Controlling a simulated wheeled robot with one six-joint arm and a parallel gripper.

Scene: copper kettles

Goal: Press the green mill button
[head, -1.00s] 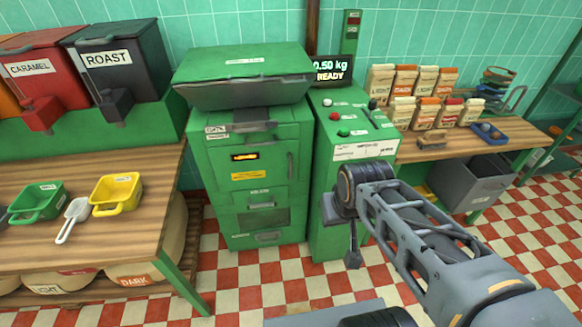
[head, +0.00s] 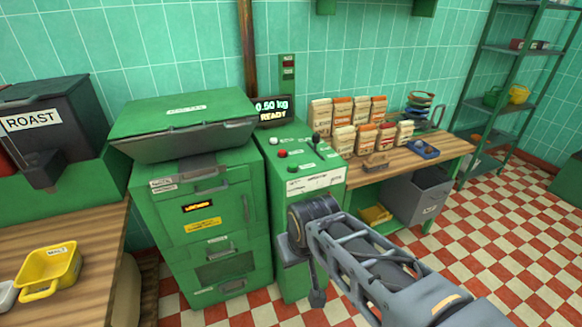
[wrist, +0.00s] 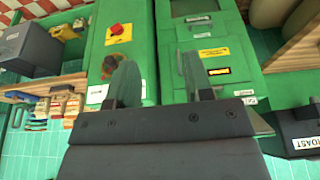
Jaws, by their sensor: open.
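A small green button (head: 293,169) sits on the sloped top of the green control console (head: 303,272), below a red button (head: 282,153) and a white one (head: 273,141). The labels there are too small to read. My gripper (head: 317,297) hangs in front of the console, lower than the panel and apart from the green button. In the wrist view my gripper (wrist: 156,62) is open and empty, with its two fingers apart. The green button cannot be made out in the wrist view.
A display (head: 272,112) reads "0.50 kg READY". The green machine (head: 212,225) stands left of the console. A bench (head: 400,162) with several bags is to the right, a grey bin (head: 415,195) below it. A red knob (wrist: 118,29) is on the console front.

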